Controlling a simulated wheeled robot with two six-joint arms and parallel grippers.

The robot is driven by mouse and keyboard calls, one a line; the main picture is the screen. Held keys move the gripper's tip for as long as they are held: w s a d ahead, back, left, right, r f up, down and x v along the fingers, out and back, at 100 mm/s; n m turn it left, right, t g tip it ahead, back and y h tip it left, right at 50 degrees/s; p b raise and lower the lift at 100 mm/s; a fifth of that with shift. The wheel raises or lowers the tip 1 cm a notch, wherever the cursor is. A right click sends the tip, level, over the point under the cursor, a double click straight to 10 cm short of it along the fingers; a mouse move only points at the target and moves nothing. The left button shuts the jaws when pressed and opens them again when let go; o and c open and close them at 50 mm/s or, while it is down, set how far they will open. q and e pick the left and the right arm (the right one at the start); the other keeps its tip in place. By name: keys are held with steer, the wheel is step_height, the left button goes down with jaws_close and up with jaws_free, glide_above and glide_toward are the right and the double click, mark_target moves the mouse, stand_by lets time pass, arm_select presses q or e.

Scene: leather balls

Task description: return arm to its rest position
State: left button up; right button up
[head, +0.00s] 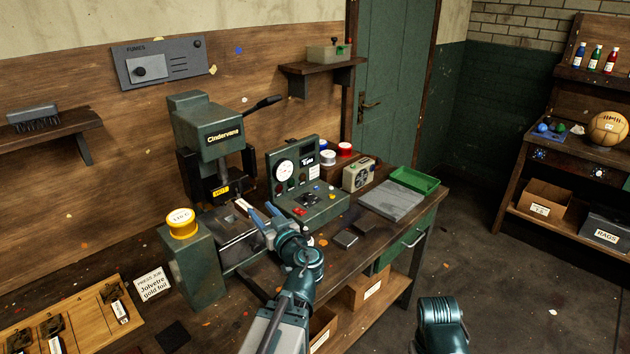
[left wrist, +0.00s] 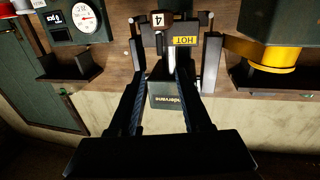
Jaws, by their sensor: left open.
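My left gripper (head: 260,213) is at the front of the green press (head: 206,130), above the workbench. Its two fingers are apart, and in the left wrist view the gap between the fingers (left wrist: 165,88) is empty. The press shows upside down there, with a yellow HOT label (left wrist: 185,40) and a dark block marked 4 (left wrist: 157,19) beyond the fingertips. My left arm reaches in from the bottom of the head view. Part of my right arm shows at the bottom right, but its gripper is out of sight.
A gauge box (head: 308,190) stands right of the press, close to my left gripper. A yellow foil roll (head: 182,222) sits on a green pedestal at left. A green tray (head: 414,180) is at the bench's far end. Open floor lies right of the bench.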

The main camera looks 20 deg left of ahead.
arm_select(q)
steer(key=s+d+f+m+g+h, duration=0.2)
steer(key=d+f+m+g+h, duration=0.15)
steer(key=d+f, duration=0.45)
steer(key=s+d+f+m+g+h, duration=0.2)
steer(key=d+f+h, duration=0.2)
steer(key=d+f, duration=0.35)
steer(key=s+d+f+m+g+h, duration=0.2)
steer(key=s+d+m, duration=0.3)
steer(key=d, duration=0.4)
steer(key=s+d+f+m+g+h, duration=0.2)
steer(key=s+d+f+m+h, duration=0.2)
steer(key=d, duration=0.6)
steer(key=shift+s+d+f+m, duration=0.25)
steer(key=shift+s+m, duration=0.1)
steer(key=shift+s, duration=0.5)
steer(key=shift+g, duration=0.25)
